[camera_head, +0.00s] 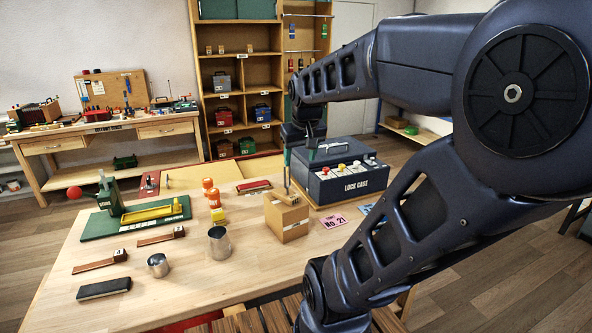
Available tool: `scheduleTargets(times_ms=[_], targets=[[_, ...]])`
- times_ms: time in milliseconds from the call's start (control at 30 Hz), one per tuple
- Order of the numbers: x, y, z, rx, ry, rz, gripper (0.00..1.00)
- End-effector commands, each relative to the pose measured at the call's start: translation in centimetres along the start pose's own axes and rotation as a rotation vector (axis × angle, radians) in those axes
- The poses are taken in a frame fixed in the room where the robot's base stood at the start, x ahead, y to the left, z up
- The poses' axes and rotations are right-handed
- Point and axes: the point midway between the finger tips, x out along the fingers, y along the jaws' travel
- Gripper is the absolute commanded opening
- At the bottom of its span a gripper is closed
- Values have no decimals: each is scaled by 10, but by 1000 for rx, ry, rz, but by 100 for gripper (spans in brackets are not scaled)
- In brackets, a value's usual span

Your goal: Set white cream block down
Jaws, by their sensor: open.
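My gripper (296,158) is over the far part of the table, at the front left corner of the dark blue lock case (347,187). It is open, and one thin finger reaches down just behind a tan box (287,217). I cannot make out a separate white cream block with certainty. A small pale piece (341,168) shows among red and yellow pieces on the case's sloped top, but I cannot tell whether it is the block. Nothing is clearly seen between the fingers.
A pink card (334,221) lies before the case. The front middle is clear.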

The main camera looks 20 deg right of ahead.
Motion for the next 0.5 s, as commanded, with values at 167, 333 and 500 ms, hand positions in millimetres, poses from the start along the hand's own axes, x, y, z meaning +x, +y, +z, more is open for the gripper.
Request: scheduleTargets(times_ms=[167, 333, 500], targets=[[-6, -25, 36, 1, 34, -29, 58], [-6, -34, 51, 7, 46, -42, 58], [-6, -35, 54, 10, 47, -44, 58]])
